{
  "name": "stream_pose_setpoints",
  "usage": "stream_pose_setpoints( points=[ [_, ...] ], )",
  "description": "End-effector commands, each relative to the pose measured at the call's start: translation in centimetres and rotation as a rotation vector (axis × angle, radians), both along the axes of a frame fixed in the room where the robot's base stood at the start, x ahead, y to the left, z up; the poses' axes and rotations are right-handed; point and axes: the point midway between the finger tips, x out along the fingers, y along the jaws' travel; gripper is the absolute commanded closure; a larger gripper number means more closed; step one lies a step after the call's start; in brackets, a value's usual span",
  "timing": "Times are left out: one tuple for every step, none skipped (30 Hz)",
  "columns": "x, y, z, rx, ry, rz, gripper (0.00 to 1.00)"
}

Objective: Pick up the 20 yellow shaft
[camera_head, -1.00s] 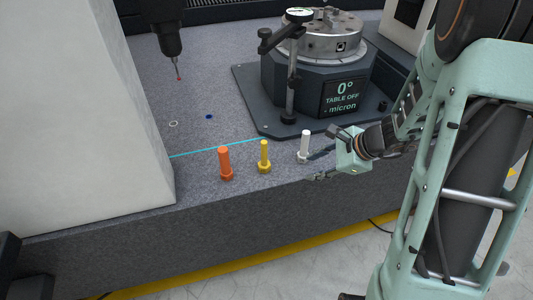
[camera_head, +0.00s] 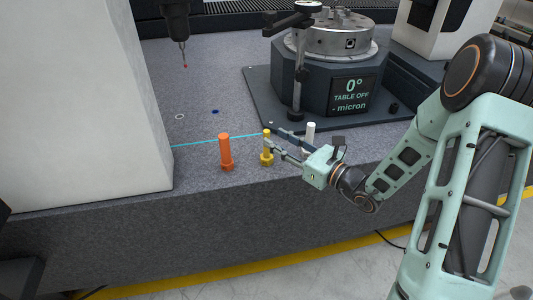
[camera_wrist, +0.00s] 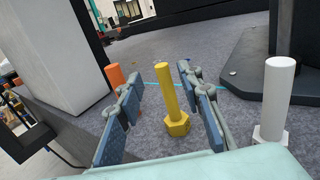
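The yellow shaft (camera_head: 267,158) stands upright on its hexagonal base on the granite bed, between the orange and white shafts. In the wrist view the yellow shaft (camera_wrist: 166,88) stands between my two spread fingers, with a gap on either side. My gripper (camera_head: 272,138) is open and reaches in from the right, its fingers at the shaft in the head view. It also shows in the wrist view (camera_wrist: 155,90). One finger partly covers the shaft in the head view.
An orange shaft (camera_head: 226,152) stands to the left and a white shaft (camera_head: 309,138) to the right, partly behind my gripper. The rotary table (camera_head: 335,85) is behind. A probe (camera_head: 177,25) hangs at the upper left. A pale block (camera_head: 80,110) fills the left.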

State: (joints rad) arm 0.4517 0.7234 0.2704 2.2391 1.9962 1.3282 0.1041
Motion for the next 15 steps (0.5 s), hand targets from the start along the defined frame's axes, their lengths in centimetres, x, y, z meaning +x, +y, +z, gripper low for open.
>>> stream_pose_setpoints(
  points=[
    [0.2,0.2,-0.1,-0.001,-0.001,0.001,0.66],
    [0.3,0.4,-0.2,-0.001,-0.001,0.002,0.66],
    [0.6,0.7,-0.3,-0.001,0.0,0.003,0.66],
    [0.8,0.9,-0.4,-0.001,0.0,0.004,0.66],
    [1.1,1.2,-0.5,-0.001,-0.002,0.004,0.66],
    [1.6,1.6,-0.6,-0.002,-0.002,0.003,0.66],
    [1.9,2.0,-0.7,-0.002,-0.002,0.004,0.66],
    [2.2,2.3,-0.8,-0.002,-0.001,0.004,0.66],
    [2.7,2.8,-0.7,-0.001,-0.002,0.004,0.66],
    [2.9,3.1,-0.6,-0.001,-0.002,0.004,0.66],
    [3.1,3.4,-0.6,-0.001,-0.002,0.004,0.66],
    [3.4,3.6,-0.6,-0.001,0.0,0.003,0.66],
    [3.5,3.7,-0.6,-0.001,0.0,0.002,0.66],
    [3.6,3.8,-0.5,-0.001,0.0,0.002,0.66],
    [3.6,3.8,-0.5,-0.002,0.001,0.001,0.66]
  ],
)
